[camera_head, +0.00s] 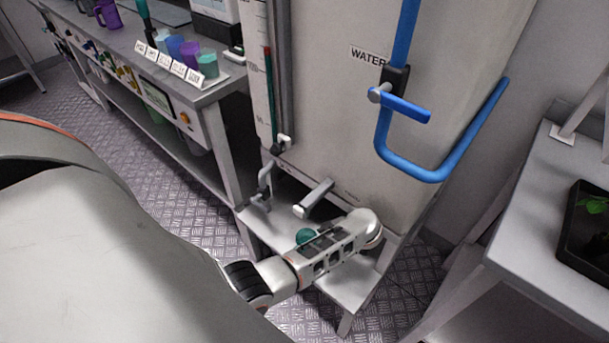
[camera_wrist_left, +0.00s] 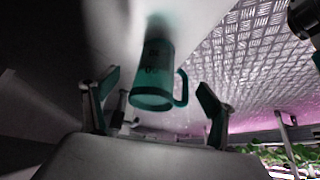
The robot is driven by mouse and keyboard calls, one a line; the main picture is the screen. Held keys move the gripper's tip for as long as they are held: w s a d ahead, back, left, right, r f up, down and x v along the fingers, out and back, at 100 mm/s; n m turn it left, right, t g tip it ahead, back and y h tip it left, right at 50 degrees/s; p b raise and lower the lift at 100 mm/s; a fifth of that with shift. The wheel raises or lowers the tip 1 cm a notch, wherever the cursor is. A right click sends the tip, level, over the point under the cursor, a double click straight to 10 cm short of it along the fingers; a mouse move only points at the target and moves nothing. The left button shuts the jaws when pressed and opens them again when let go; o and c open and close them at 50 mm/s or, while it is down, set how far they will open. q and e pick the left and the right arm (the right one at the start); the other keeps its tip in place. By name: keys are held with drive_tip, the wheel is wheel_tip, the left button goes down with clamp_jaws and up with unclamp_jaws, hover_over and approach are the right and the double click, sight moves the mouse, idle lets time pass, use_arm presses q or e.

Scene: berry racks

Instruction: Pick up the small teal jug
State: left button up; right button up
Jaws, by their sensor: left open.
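The small teal jug (camera_head: 306,236) stands on the low grey bench (camera_head: 265,228) below the water tank's taps, partly hidden by my left arm in the head view. In the left wrist view the jug (camera_wrist_left: 152,85) appears ahead of my left gripper (camera_wrist_left: 158,80), between the two spread fingers, its handle toward the right finger. The gripper is open, with visible gaps on both sides of the jug. In the head view my left arm hides its fingers. My right gripper is not in view.
The water tank (camera_head: 335,110) rises behind the bench, with a tap (camera_head: 313,198) near the jug and a blue pipe (camera_head: 410,175). A workbench (camera_head: 205,95) with coloured cups is at left. A grey table (camera_head: 525,225) with a plant tray (camera_head: 570,262) is at right.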

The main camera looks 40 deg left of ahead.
use_arm(q)
drive_tip(key=x, duration=0.2)
drive_tip(key=s+b+x, duration=0.1)
drive_tip(key=x, duration=0.1)
drive_tip(key=shift+a+f+b, duration=0.1)
drive_tip(key=shift+f+b, duration=0.2)
drive_tip(key=shift+f, duration=0.05)
drive_tip(key=shift+w+a+f, duration=0.1)
drive_tip(key=shift+a+f, duration=0.2)
drive_tip(key=shift+f, duration=0.15)
drive_tip(key=shift+r, duration=0.15)
drive_tip(key=shift+w, duration=0.1)
drive_tip(key=c, duration=1.4)
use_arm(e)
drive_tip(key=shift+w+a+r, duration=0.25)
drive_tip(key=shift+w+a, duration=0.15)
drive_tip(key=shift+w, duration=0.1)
use_arm(q)
drive_tip(key=shift+r, duration=0.1)
